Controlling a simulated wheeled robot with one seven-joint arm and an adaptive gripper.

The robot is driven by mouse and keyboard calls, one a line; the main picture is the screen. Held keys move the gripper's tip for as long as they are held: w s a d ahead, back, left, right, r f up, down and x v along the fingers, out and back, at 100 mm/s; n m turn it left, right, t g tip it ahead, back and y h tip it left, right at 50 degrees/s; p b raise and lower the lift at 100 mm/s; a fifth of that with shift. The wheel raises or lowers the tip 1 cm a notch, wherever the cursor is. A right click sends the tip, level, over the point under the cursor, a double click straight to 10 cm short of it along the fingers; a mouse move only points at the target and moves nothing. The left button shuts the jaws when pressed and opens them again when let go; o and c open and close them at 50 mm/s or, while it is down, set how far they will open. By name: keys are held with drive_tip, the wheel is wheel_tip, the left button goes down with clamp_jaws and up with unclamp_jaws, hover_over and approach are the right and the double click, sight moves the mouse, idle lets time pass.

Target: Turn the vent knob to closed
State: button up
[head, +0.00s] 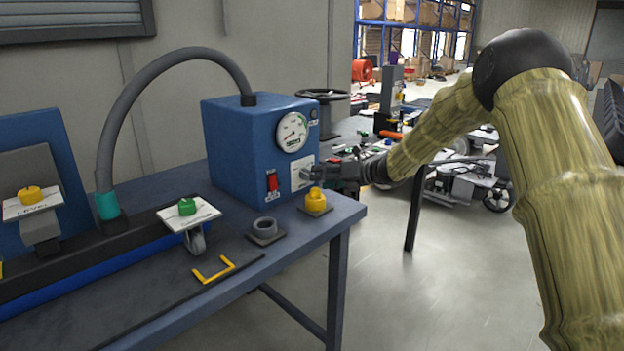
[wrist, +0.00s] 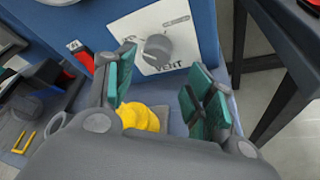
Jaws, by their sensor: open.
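The vent knob (wrist: 157,48) is a grey round knob on a white plate (wrist: 127,28) marked "VENT", on the side of a blue box (head: 228,150). My gripper (wrist: 158,98) is open, its teal-padded fingers spread apart in the wrist view. The knob lies beyond the fingertips, between them in the picture, and no contact shows. The setting the knob points to is too small to read surely.
A yellow knob-like part (head: 316,201) stands on the bench below my gripper, and a grey ring (head: 265,228) sits beside it. The box also carries a round gauge (head: 292,132) and a red switch (head: 272,182). Open floor (head: 400,300) lies right of the bench.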

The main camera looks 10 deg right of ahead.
sight(306, 175)
drive_tip(key=shift+w+a, duration=0.5)
drive_tip(key=shift+a, duration=0.35)
drive_tip(key=shift+x, duration=0.9)
drive_tip(key=c, duration=1)
